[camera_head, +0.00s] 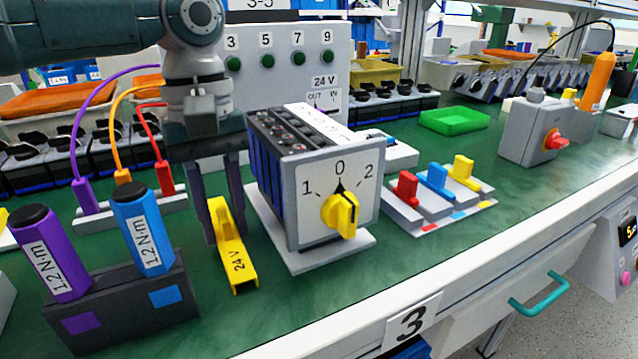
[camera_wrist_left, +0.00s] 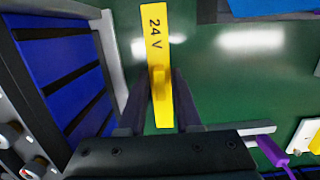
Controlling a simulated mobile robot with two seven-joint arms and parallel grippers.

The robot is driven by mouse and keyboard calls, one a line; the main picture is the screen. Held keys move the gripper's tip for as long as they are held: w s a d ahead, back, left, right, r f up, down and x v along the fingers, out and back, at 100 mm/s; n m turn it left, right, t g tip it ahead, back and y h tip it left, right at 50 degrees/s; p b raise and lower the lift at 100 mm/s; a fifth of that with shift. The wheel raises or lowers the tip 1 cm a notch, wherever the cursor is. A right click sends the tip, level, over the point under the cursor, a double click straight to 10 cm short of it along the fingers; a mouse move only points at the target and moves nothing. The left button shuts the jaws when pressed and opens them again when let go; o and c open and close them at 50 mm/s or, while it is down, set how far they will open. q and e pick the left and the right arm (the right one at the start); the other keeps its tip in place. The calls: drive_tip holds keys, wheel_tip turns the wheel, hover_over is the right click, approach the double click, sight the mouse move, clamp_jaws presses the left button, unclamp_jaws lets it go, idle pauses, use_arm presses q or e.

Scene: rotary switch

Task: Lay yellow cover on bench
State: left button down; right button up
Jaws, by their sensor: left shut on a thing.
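The yellow cover (camera_head: 232,255), marked "24 V", is at the left of the switch, low over the green bench (camera_head: 330,318). My left gripper (camera_head: 222,230) points down and is shut on the cover's rear part. The left wrist view also shows the cover (camera_wrist_left: 157,62) between the two fingers (camera_wrist_left: 162,95), its long end reaching away from the palm. I cannot tell whether the cover touches the bench. The rotary switch (camera_head: 322,200) stands upright on a grey plate, its yellow knob (camera_head: 342,214) near 0. My right gripper does not show.
A dark holder (camera_head: 125,310) with purple and blue 1.2 N·m drivers stands just left of the cover. A rack of purple, orange and red plugs (camera_head: 122,178) is behind. Red, blue and yellow covers (camera_head: 437,180) sit right of the switch. Bench surface in front is clear.

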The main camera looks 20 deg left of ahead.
sight(220, 207)
use_arm(q)
drive_tip(key=c, duration=0.6)
unclamp_jaws()
drive_tip(key=shift+f, duration=0.1)
wheel_tip(220, 207, up, 12)
drive_tip(key=w+a+p, duration=0.1)
drive_tip(key=p, duration=0.2)
